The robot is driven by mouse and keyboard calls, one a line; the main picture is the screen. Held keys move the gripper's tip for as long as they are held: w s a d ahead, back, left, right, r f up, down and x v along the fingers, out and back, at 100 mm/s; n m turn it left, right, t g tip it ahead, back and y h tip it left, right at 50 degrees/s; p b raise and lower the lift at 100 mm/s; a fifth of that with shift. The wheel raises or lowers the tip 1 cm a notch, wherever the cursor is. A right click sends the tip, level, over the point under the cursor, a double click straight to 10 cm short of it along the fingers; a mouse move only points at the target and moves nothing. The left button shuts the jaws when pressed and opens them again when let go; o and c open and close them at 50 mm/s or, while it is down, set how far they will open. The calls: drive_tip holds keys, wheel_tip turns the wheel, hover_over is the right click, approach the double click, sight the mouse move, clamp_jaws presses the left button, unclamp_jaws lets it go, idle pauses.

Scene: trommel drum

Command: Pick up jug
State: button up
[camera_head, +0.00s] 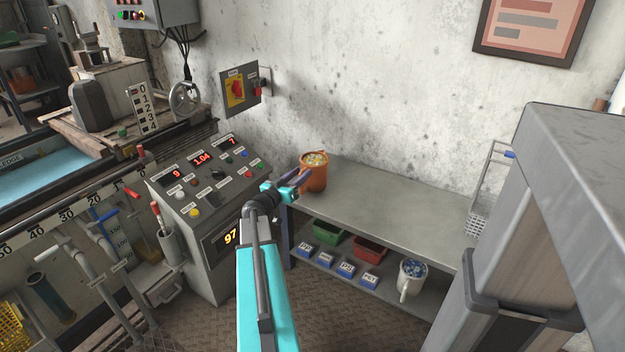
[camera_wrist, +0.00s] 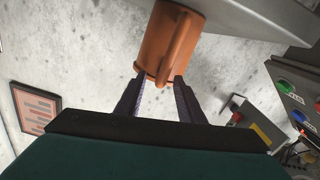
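An orange jug (camera_head: 314,172) filled with small pale pieces stands upright at the left end of the grey bench (camera_head: 400,205). In the wrist view, which is turned over, the jug (camera_wrist: 160,30) is at the top centre, with its handle (camera_wrist: 176,50) facing me. My gripper (camera_head: 301,178) is at the jug's near left side. In the wrist view my gripper (camera_wrist: 159,79) is open, its two fingers apart with the handle's end between or just beyond them. I cannot tell whether they touch it. A white jug (camera_head: 409,285) with blue pieces stands on the lower shelf.
A control console (camera_head: 205,180) with buttons and lit displays stands just left of the bench. Green (camera_head: 328,232) and red (camera_head: 369,248) bins and several blue labelled boxes are on the lower shelf. A large grey machine (camera_head: 570,170) blocks the right. The bench top's middle is clear.

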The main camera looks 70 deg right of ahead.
drive_tip(key=shift+s+d, duration=0.15)
drive_tip(key=shift+d, duration=0.35)
clamp_jaws()
idle(1.4)
